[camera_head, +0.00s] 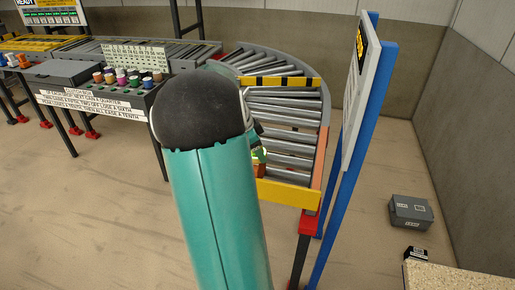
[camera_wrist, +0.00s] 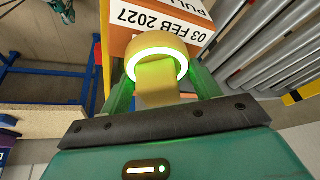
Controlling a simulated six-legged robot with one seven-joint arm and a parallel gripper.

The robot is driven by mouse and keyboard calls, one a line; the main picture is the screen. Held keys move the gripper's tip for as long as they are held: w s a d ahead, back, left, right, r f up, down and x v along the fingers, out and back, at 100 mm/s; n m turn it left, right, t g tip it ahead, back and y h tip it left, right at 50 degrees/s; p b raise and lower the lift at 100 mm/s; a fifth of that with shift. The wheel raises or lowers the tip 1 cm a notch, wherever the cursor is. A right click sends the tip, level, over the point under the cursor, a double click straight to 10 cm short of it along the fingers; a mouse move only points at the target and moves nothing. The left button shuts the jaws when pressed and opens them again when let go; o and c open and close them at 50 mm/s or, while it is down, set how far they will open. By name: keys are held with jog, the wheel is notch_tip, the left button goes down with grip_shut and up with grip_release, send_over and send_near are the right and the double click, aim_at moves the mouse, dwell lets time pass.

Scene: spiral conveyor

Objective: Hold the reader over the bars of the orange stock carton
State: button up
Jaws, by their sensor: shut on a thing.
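My gripper (camera_wrist: 160,88) has green fingers shut on the yellow reader (camera_wrist: 157,84), which has a glowing pale green-white ring at its head. The orange stock carton (camera_wrist: 118,42) is just beyond the reader in the wrist view. Its white label (camera_wrist: 168,24) reads "03 FEB 2027" upside down, with more text cut off at the top edge. The reader's ring overlaps the lower part of the carton and label in the picture; I cannot tell the gap. No bars show.
The curved roller conveyor (camera_head: 285,120) runs behind my arm, with a yellow end plate (camera_head: 285,193). A board on blue posts (camera_head: 350,140) stands close on the right. A grey box (camera_head: 411,212) lies on the floor. A table (camera_head: 95,93) with several coloured pots is at left.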

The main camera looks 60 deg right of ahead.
dwell(0.5)
jog(key=shift+r, duration=3.55)
